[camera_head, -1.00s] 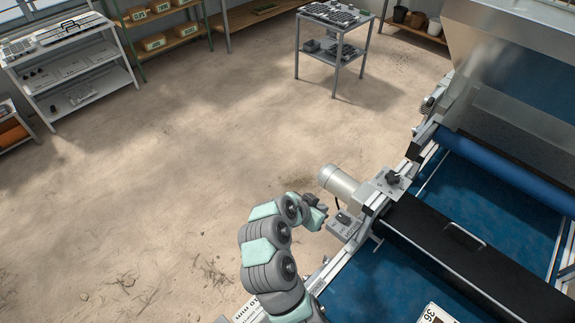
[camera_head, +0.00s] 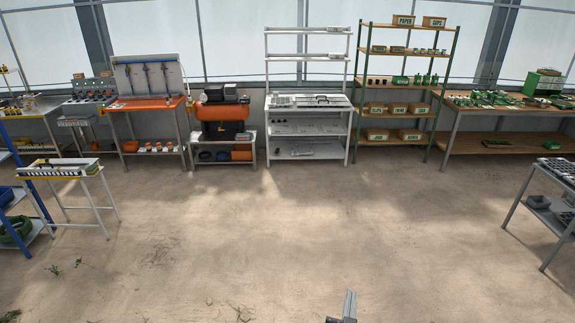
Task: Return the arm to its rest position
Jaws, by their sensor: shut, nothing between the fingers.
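Bare sandy floor (camera_head: 250,240) fills the middle and is clear. Along the back stand an orange workbench (camera_head: 150,104), a white shelf unit (camera_head: 351,120) and a green shelf rack (camera_head: 364,60). A small white-legged table (camera_head: 100,195) is at left, a grey cart (camera_head: 545,240) at right.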

